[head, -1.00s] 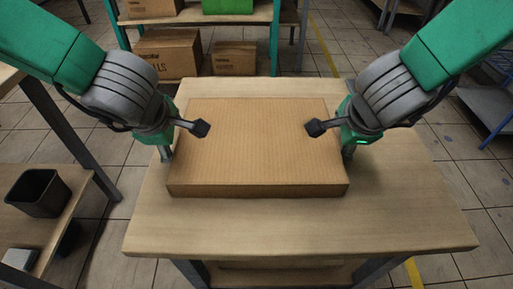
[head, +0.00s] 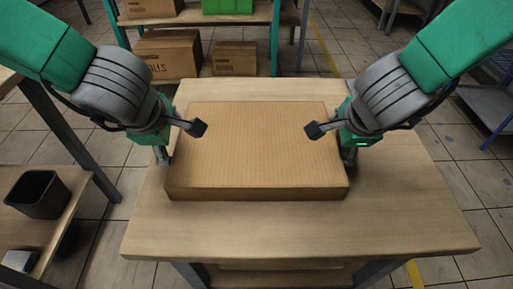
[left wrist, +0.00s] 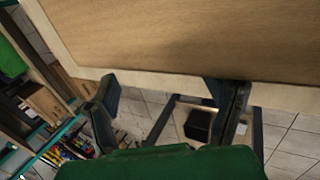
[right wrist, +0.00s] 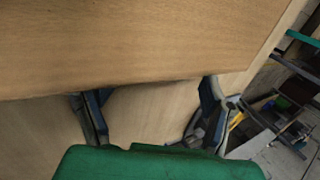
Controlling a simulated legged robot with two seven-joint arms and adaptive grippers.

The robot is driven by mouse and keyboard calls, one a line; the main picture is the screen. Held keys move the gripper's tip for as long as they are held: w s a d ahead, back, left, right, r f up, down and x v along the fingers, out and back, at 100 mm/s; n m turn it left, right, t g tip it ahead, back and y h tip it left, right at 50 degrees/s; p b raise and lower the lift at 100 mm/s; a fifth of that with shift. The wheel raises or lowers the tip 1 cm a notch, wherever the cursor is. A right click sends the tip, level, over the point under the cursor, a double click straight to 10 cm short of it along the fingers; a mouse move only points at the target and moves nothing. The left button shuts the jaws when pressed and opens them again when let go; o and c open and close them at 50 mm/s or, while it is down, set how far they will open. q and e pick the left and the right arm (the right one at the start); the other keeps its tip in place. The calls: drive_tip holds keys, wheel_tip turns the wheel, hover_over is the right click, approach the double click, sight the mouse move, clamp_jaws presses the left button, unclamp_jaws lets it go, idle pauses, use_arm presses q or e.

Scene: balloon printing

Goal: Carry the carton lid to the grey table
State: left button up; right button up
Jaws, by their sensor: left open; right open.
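The carton lid (head: 255,150) is a wide, flat, brown cardboard piece lying level on a wooden table (head: 300,235) in the head view. My left gripper (head: 180,142) is open at the lid's left side, with one finger over its top and the other outside its edge. My right gripper (head: 331,144) is open in the same way at the right side. The lid also fills the top of the left wrist view (left wrist: 200,35) and of the right wrist view (right wrist: 130,40). Whether any finger touches it, I cannot tell.
A green-framed shelf with cartons (head: 165,55) stands behind the table. At the left, a lower wooden shelf holds a black bin (head: 38,193). A blue rack (head: 490,95) stands at the far right. The table's front strip is clear.

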use_arm(q)
drive_tip(key=v, duration=0.6)
drive_tip(key=shift+s+r, duration=0.1)
drive_tip(key=shift+r, duration=0.15)
use_arm(e)
drive_tip(key=v, duration=0.7)
drive_tip(key=shift+r, duration=0.25)
use_arm(q)
drive_tip(key=shift+s+r, duration=0.1)
use_arm(e)
drive_tip(key=shift+s+r, duration=0.2)
use_arm(q)
drive_tip(key=shift+s, duration=0.1)
use_arm(e)
drive_tip(key=shift+s, duration=0.1)
